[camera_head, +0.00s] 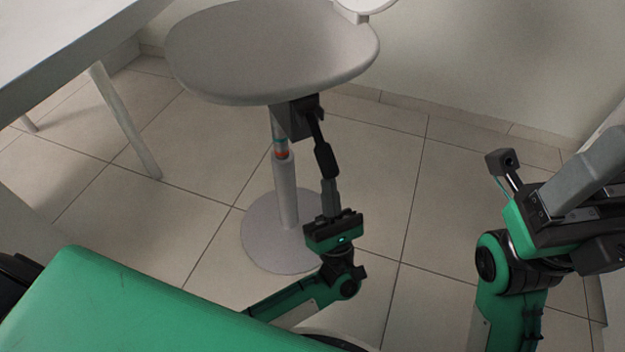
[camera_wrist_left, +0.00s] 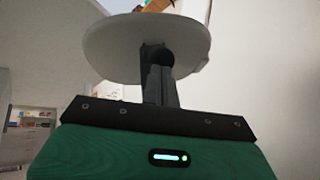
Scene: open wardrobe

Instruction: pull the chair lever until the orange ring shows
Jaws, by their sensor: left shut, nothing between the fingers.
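The chair has a grey round seat (camera_head: 270,50) on a pale column (camera_head: 287,200). A teal band and, below it, an orange ring (camera_head: 281,155) show on the column, just above its wider lower tube. The black lever (camera_head: 323,152) slants down from the block under the seat. My left gripper (camera_head: 329,186) is shut and empty, fingers pointing up at the lever's lower end; I cannot tell whether they touch. The wrist view shows the left fingers (camera_wrist_left: 160,88) below the dark lever end (camera_wrist_left: 162,58) and seat (camera_wrist_left: 110,45). My right gripper (camera_head: 590,175) is far right, its jaw gap unclear.
A white table (camera_head: 60,50) with slanted legs stands at the upper left. The chair's round base (camera_head: 262,245) rests on the tiled floor. A pale wall runs behind the chair. Open floor (camera_head: 400,180) lies between the chair and my right arm.

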